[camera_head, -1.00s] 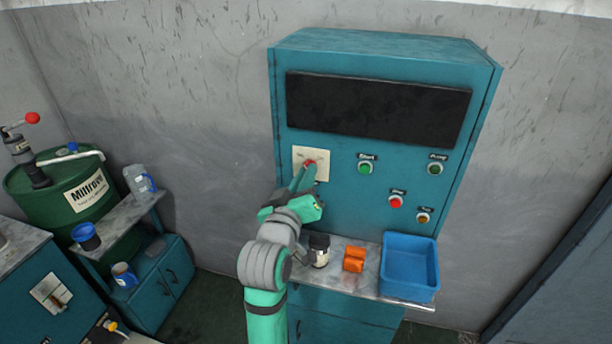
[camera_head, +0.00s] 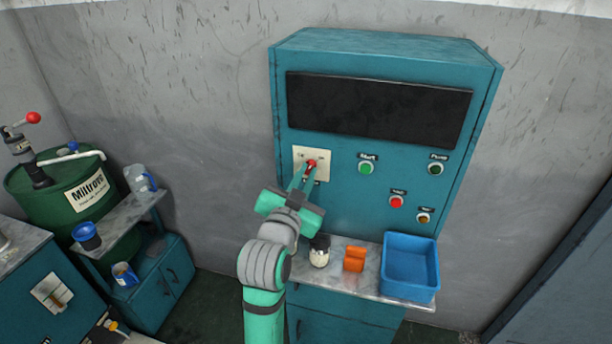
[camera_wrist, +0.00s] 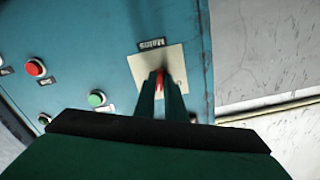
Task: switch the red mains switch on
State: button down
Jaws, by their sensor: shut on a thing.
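The red mains switch (camera_head: 311,163) sits on a cream plate (camera_head: 325,158) at the left of the teal control cabinet. My gripper (camera_head: 306,168) reaches up to the plate, its two green fingers shut on the red knob. In the wrist view the red switch (camera_wrist: 159,80) shows between the fingertips (camera_wrist: 160,88), in front of the cream plate (camera_wrist: 170,58) labelled "Mains". The fingers hide part of the knob, so its exact pointing direction is hard to tell.
Green (camera_head: 366,168), dark (camera_head: 435,169), red (camera_head: 396,201) and amber (camera_head: 424,217) buttons lie right of the switch. Below, a shelf holds a small jar (camera_head: 319,252), an orange part (camera_head: 354,259) and a blue bin (camera_head: 411,262).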

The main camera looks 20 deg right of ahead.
jog(key=shift+r+m, duration=0.15)
jog(key=shift+m, duration=2.15)
jog(key=c, duration=1.8)
grip_release()
jog(key=shift+s+a, duration=0.1)
jog(key=v, duration=1)
jog(key=shift+s+a, duration=0.15)
jog(key=shift+s, duration=0.1)
